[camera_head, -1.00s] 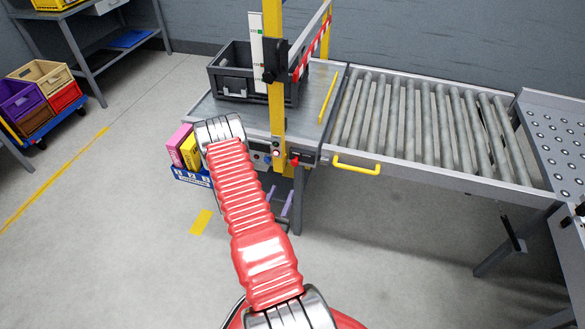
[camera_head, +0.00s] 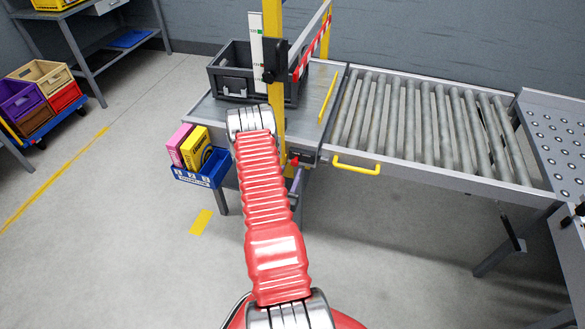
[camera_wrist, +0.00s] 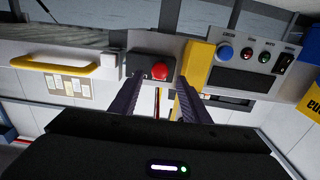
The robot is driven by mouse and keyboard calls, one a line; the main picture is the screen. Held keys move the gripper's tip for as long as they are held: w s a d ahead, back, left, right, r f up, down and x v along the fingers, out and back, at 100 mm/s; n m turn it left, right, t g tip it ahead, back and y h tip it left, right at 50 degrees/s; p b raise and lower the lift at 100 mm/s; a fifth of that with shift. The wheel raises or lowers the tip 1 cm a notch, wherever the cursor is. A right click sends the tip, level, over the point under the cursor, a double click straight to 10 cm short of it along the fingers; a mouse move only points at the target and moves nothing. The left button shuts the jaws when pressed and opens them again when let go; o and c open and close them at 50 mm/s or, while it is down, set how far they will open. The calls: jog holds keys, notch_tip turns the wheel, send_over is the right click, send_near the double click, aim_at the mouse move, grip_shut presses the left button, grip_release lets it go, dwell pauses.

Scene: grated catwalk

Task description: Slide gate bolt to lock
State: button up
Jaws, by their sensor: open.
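The gate area has a yellow post (camera_head: 274,25) and a red-and-white striped bar (camera_head: 311,45) behind it. A black fitting (camera_head: 275,62) sits on the post; I cannot tell for sure whether it is the bolt. In the wrist view my gripper (camera_wrist: 161,80) is open and empty. Its two dark fingers point at the front panel, with a red button (camera_wrist: 160,71) on a black box showing between the tips. The yellow post (camera_wrist: 196,65) shows just beyond the right finger. In the head view my arm hides the gripper and part of the post's lower end.
A grey crate (camera_head: 232,84) stands on the station table behind the post. A roller conveyor (camera_head: 425,120) with a yellow handle (camera_head: 356,166) extends right. A blue bin (camera_head: 205,172) with boxes hangs at the left. In the wrist view, a blue button (camera_wrist: 225,52) is right of the post.

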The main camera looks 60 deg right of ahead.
aim_at(294, 164)
jog(key=shift+w+d, duration=0.15)
jog(key=shift+d, duration=0.7)
jog(key=shift+w+d, duration=0.1)
jog(key=shift+d, duration=0.75)
jog(key=shift+c, duration=0.5)
